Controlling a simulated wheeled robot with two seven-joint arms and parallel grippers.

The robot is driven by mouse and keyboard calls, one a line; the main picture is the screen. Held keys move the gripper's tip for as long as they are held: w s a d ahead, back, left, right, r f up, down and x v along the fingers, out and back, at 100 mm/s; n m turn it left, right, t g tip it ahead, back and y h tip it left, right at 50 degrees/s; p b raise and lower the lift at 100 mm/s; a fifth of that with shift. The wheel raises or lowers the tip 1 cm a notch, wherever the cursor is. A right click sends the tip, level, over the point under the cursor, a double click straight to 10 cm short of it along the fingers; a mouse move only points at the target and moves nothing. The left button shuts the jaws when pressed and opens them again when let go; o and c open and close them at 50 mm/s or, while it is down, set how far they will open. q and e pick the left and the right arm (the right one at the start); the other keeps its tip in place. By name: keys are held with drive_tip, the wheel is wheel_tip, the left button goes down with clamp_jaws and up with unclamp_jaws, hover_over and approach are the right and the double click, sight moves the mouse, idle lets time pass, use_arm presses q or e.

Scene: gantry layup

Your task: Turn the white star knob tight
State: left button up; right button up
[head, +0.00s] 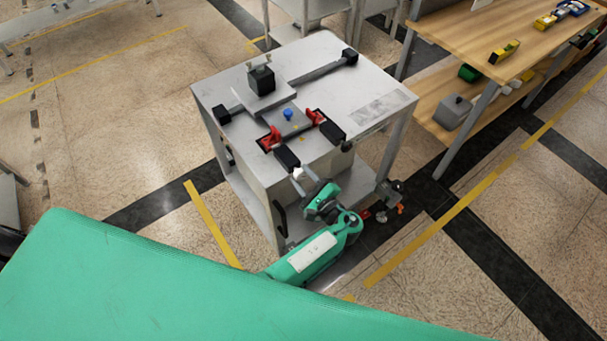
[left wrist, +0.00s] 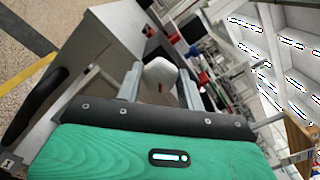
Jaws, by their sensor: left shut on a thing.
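The white star knob (head: 299,173) is at the front side of the grey machine table, just below the top's near edge. In the left wrist view the knob (left wrist: 160,71) shows as a pale faceted shape with a small red mark. My left gripper (head: 306,180) reaches it from the front and is shut on it. In the left wrist view, the two grey fingers of the gripper (left wrist: 160,86) stand on either side of the knob. The shaft behind the knob is hidden. My right gripper does not show.
The machine table (head: 365,80) carries a black gantry block (head: 262,78), red clamps (head: 271,138) and a plate with a blue knob (head: 288,114). A dark handle (head: 280,217) is on its front. A wooden bench (head: 470,40) stands right. Open floor (head: 110,140) lies left.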

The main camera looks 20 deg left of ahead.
use_arm(q)
drive_tip(key=m+p, duration=0.3)
drive_tip(key=m, duration=0.2)
drive_tip(key=shift+r+m, duration=0.15)
drive_tip(key=shift+m, duration=0.15)
drive_tip(key=shift+m+p, duration=1)
drive_tip(key=shift+m, duration=0.9)
drive_tip(key=shift+f, duration=0.2)
drive_tip(key=o, duration=1)
drive_tip(key=shift+c, duration=0.2)
